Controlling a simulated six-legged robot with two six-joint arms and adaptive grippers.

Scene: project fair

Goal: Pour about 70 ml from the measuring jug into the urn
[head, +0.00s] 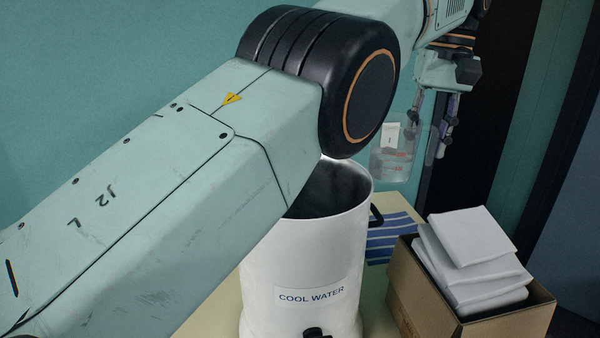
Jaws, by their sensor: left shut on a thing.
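The urn (298,255) is a tall white cylinder labelled "COOL WATER", with a dark tap low on its front and a dark side handle. Its top is open; my left arm hides part of the rim and the left of the opening. The measuring jug (392,163) is clear, with a white label and reddish marks. It hangs roughly upright beyond and to the right of the urn's opening, apart from it. My left gripper (430,128) points down and is shut on the jug at its right side. The liquid level is unclear. My right gripper is not in view.
An open cardboard box (405,290) with several white packets (470,260) stands right of the urn. A blue striped sheet (392,238) lies on the pale table (378,315) behind the urn. A teal wall (130,60) is behind.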

